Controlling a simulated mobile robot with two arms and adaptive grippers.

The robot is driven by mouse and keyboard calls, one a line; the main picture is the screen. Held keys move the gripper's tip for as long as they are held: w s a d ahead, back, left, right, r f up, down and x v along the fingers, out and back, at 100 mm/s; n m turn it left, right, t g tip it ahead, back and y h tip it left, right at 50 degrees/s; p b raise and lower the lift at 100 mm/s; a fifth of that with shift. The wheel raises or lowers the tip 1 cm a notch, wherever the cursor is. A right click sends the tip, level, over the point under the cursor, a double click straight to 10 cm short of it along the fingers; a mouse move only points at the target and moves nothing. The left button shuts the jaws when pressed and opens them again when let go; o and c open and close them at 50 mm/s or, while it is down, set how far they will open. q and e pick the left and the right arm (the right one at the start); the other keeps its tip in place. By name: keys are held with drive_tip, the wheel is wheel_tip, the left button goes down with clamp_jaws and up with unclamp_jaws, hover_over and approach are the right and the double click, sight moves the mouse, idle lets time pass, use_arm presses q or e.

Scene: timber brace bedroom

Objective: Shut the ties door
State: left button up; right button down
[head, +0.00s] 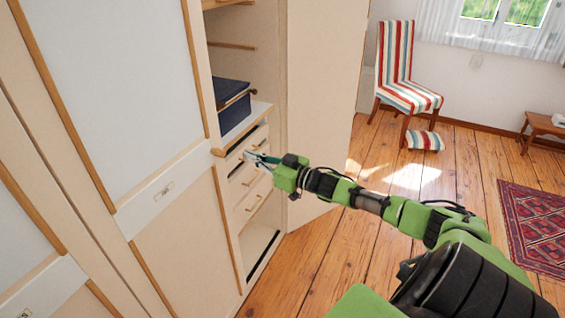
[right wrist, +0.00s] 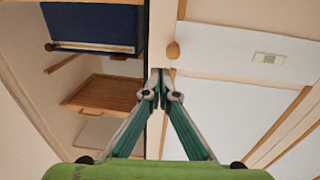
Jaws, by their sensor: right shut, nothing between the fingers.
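A tall cream wardrobe with wooden trim fills the left of the head view. One door (head: 325,85) stands swung open at the right of an open bay; I cannot tell whether it is the ties door. A closed door (head: 120,85) left of the bay carries a small label plate (head: 163,191), too small to read. This plate also shows in the right wrist view (right wrist: 268,58). My right gripper (head: 250,157) is shut and empty in front of the bay's drawers, near a round wooden knob (right wrist: 173,50). My left gripper is out of view.
The bay holds a dark blue box (head: 230,105) on a shelf above several drawers (head: 254,181). A striped chair (head: 402,85), a striped cushion (head: 425,141), a small wooden table (head: 545,125) and a red rug (head: 530,225) lie to the right. Wooden floor between is clear.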

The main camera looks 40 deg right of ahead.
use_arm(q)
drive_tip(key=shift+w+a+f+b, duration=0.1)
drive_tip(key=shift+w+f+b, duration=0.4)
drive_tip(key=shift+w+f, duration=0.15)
use_arm(e)
drive_tip(key=v, duration=0.7)
drive_tip(key=shift+s+d+f, duration=0.2)
drive_tip(key=shift+d+f, duration=0.05)
drive_tip(key=shift+d, duration=0.1)
